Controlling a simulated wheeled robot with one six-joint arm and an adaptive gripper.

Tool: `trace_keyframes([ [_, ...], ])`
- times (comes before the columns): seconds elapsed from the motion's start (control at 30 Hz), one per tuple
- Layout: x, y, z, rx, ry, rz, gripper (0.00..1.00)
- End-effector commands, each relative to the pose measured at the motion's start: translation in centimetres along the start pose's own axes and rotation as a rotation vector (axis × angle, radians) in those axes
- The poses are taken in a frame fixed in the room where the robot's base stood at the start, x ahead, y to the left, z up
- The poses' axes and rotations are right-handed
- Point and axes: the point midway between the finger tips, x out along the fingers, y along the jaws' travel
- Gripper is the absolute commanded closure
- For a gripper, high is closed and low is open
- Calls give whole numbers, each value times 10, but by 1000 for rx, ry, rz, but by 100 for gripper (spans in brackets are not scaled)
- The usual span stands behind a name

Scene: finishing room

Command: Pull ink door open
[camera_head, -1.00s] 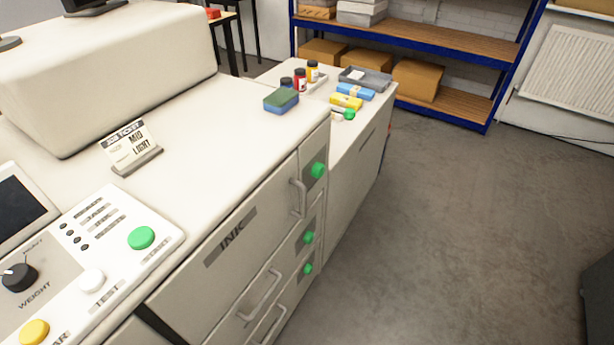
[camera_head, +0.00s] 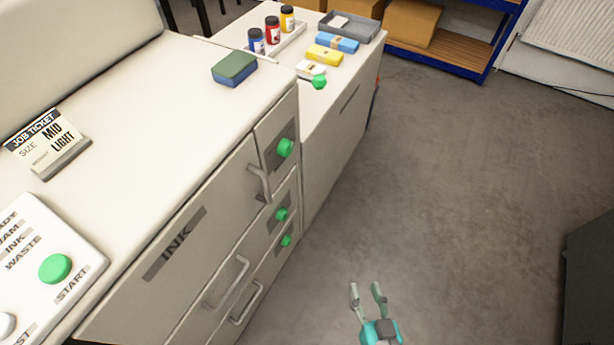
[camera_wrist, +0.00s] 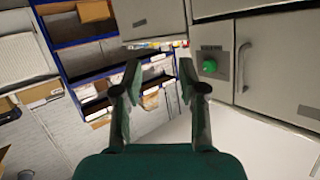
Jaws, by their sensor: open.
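The ink door (camera_head: 165,268) is the grey front panel of the machine marked INK, and it looks shut. Its upright handle (camera_head: 259,183) stands at the panel's right end, beside a green knob (camera_head: 285,148). My gripper (camera_head: 367,290) is at the bottom of the head view, over the floor, to the right of and apart from the door. Its two fingers are spread and empty. In the wrist view my gripper (camera_wrist: 157,82) also shows open, with a panel, a handle (camera_wrist: 243,68) and a green knob (camera_wrist: 209,65) to its right, not touching them.
Two lower drawers with handles (camera_head: 227,281) and green knobs sit below the door. A side cabinet (camera_head: 335,140) with bottles, coloured packs and a grey tray (camera_head: 352,27) stands beyond. A dark box (camera_head: 590,285) is at the right edge. The floor between is clear.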

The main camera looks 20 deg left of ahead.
Motion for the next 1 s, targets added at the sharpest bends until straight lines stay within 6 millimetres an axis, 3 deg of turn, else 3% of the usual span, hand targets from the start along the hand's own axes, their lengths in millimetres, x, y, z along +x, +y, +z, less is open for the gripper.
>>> trace_keyframes([
  [0.03, 20, -10, -13, -16, 16, -63, 59],
  [0.1, 43, -26, -28, -41, 31, -151, 59],
  [0.33, 98, -88, -89, -148, 121, -453, 59],
  [0.5, 114, -126, -130, -222, 198, -627, 59],
  [0.6, 117, -141, -144, -249, 229, -691, 59],
  [0.83, 124, -156, -156, -270, 255, -737, 59],
  [1.0, 140, -173, -159, -272, 255, -738, 59],
])
